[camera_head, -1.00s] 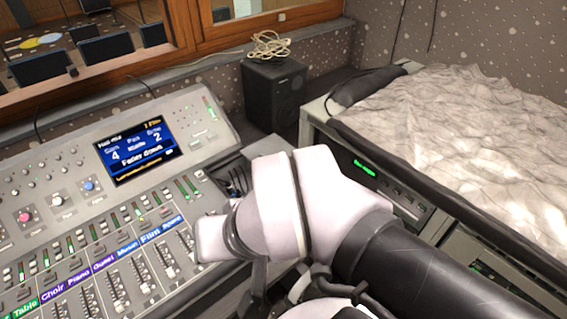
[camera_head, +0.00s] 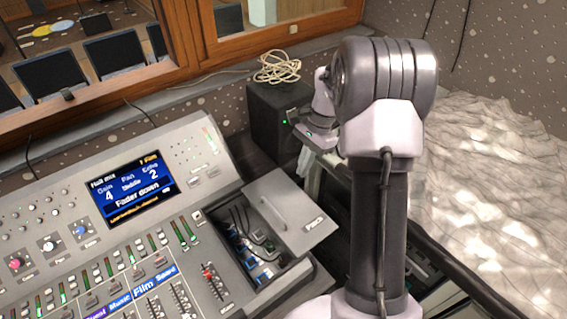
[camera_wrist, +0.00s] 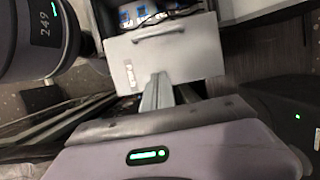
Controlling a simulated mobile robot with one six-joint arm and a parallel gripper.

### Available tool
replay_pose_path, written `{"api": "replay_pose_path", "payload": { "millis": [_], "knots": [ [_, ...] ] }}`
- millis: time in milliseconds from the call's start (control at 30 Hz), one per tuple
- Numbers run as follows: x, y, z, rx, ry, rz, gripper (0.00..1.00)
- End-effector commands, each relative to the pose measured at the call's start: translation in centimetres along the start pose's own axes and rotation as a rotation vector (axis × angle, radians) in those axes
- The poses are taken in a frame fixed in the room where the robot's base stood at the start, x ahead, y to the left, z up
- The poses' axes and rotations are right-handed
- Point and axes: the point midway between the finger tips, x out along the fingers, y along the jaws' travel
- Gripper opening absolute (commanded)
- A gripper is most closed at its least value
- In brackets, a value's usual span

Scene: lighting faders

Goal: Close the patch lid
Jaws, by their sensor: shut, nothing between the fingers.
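The patch lid (camera_head: 297,208) is a grey panel with a small handle and a label at its edge. It stands open on the right side of the patch compartment (camera_head: 240,247), whose cables and blue sockets show. In the wrist view the lid (camera_wrist: 190,62) is in front of my gripper (camera_wrist: 158,80), with its handle on the far side and the open compartment beyond. My gripper is shut and empty, its fingers overlapping the lid's near edge in the picture; I cannot tell whether they touch.
The fader console (camera_head: 110,255) with its lit screen (camera_head: 135,190) lies left of the compartment. A black speaker (camera_head: 272,118) with a coiled cable (camera_head: 277,67) stands behind. A crumpled pale cover (camera_head: 490,190) lies at the right, past my arm.

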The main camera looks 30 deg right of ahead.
Motion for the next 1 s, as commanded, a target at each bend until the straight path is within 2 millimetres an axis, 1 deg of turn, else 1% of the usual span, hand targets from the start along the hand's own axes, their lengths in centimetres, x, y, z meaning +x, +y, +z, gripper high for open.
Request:
{"api": "replay_pose_path", "payload": {
  "millis": [167, 300, 500, 600, 733, 833, 1000],
  "knots": [
    [3.0, 0.0, -0.1, 0.000, -0.001, 0.003, 0.00],
    [6.2, 0.0, -0.1, -0.001, -0.002, 0.003, 0.00],
    [10.5, 0.0, -0.1, -0.003, -0.001, 0.003, 0.00],
    [11.1, -0.1, 1.6, -0.005, 0.001, 0.001, 0.00],
    [11.7, 0.0, 2.9, -0.005, 0.001, 0.001, 0.00],
    [11.8, 0.0, 3.5, -0.003, 0.001, 0.000, 0.00],
    [11.8, 0.0, 3.6, -0.002, 0.001, 0.000, 0.00]
  ]
}}
